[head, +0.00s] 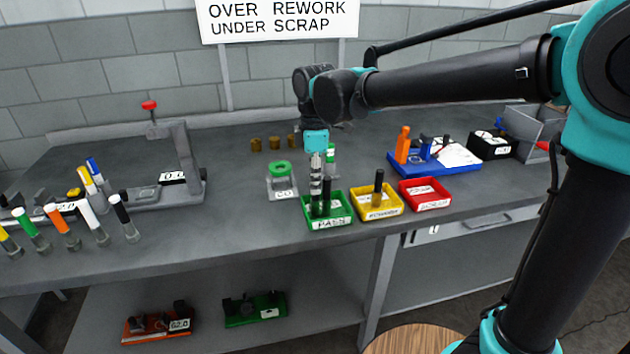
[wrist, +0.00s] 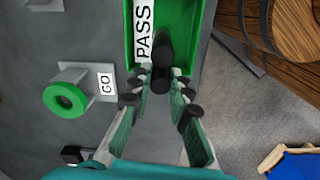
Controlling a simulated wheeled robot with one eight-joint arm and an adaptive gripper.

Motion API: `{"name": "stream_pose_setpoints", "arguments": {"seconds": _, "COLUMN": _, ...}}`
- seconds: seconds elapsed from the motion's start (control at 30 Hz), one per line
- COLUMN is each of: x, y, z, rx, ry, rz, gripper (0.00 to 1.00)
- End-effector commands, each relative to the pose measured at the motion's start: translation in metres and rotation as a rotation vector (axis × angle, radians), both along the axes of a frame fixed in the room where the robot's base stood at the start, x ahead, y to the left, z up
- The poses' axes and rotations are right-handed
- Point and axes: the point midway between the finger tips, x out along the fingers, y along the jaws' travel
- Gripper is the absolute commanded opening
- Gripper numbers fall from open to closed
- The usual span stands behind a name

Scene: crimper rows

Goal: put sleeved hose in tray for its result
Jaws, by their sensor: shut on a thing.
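The green PASS tray (head: 330,224) stands at the front of the bench, left of the yellow REWORK tray (head: 381,214) and the red SCRAP tray (head: 432,207). My gripper (head: 316,190) points down over the PASS tray. Another dark piece (wrist: 164,43) shows just beyond, inside that tray. The held hose's lower end is hidden, so contact with the tray floor cannot be told.
A black hose with a brass sleeve (head: 378,188) stands in the REWORK tray. The GO gauge with a green ring (head: 280,170) stands close left of the PASS tray. A grey press (head: 182,160) and a row of capped tubes (head: 60,228) are further left.

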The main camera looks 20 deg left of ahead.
Motion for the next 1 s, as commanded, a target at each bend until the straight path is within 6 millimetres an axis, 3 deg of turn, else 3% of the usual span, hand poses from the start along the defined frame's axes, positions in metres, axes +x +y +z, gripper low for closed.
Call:
{"name": "stream_pose_setpoints", "arguments": {"seconds": 0.1, "x": 0.0, "y": 0.0, "z": -0.002, "rx": 0.0, "ry": 0.0, "rz": 0.0, "gripper": 0.0}}
{"name": "stream_pose_setpoints", "arguments": {"seconds": 0.13, "x": 0.0, "y": 0.0, "z": -0.003, "rx": 0.0, "ry": 0.0, "rz": 0.0, "gripper": 0.19}}
{"name": "stream_pose_setpoints", "arguments": {"seconds": 0.3, "x": 0.0, "y": 0.0, "z": -0.002, "rx": 0.0, "ry": 0.0, "rz": 0.0, "gripper": 0.39}}
{"name": "stream_pose_setpoints", "arguments": {"seconds": 0.67, "x": 0.0, "y": 0.0, "z": 0.002, "rx": 0.0, "ry": 0.0, "rz": 0.0, "gripper": 0.39}}
{"name": "stream_pose_setpoints", "arguments": {"seconds": 0.77, "x": 0.0, "y": 0.0, "z": 0.013, "rx": 0.0, "ry": 0.0, "rz": 0.0, "gripper": 0.39}}
{"name": "stream_pose_setpoints", "arguments": {"seconds": 1.0, "x": 0.0, "y": 0.0, "z": 0.06, "rx": 0.0, "ry": 0.0, "rz": 0.0, "gripper": 0.39}}
